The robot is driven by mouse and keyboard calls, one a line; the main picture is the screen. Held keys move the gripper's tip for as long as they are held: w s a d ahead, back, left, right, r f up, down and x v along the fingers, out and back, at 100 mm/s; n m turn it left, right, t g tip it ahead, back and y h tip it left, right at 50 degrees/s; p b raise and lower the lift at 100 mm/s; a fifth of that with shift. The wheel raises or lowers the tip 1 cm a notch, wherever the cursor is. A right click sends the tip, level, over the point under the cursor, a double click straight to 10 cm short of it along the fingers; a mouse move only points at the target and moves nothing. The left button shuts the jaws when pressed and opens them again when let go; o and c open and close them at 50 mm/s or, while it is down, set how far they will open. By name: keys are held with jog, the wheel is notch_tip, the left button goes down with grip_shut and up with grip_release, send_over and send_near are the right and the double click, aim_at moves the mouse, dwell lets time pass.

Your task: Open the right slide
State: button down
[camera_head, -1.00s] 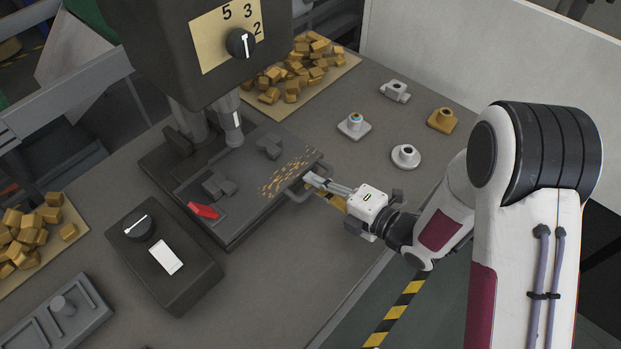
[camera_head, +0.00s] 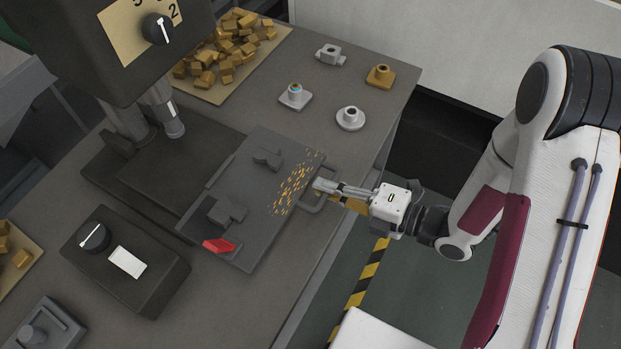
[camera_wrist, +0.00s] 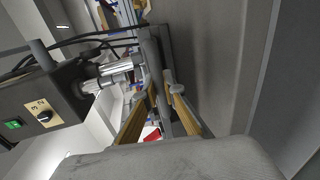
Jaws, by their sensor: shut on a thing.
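The slide (camera_head: 240,231) is a flat dark grey plate at the foot of the machine, drawn partly off its base toward my arm. It carries grey clamp blocks, a red lever (camera_head: 219,245) and scattered brass chips. A grey bar handle (camera_head: 312,207) sits on its right edge. My gripper (camera_head: 322,187) is shut on this handle from the right. In the wrist view, the finger pads of my gripper (camera_wrist: 165,105) lie on either side of a grey bar. The contact itself is partly hidden by the fingers.
The machine head with a dial (camera_head: 157,29) stands over the base (camera_head: 150,165). A control box (camera_head: 125,262) stands left of the slide. Several small fittings and a tray of brass blocks (camera_head: 222,60) lie behind. The table's right edge runs below my gripper, with open floor beyond.

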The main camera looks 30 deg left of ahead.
jog(key=shift+f+v, duration=0.25)
jog(key=shift+v, duration=0.85)
jog(key=shift+d, duration=0.1)
jog(key=c, duration=2.1)
grip_release()
jog(key=shift+d, duration=0.15)
jog(key=v, duration=1.1)
jog(key=shift+d, duration=0.35)
jog(key=shift+r, duration=0.15)
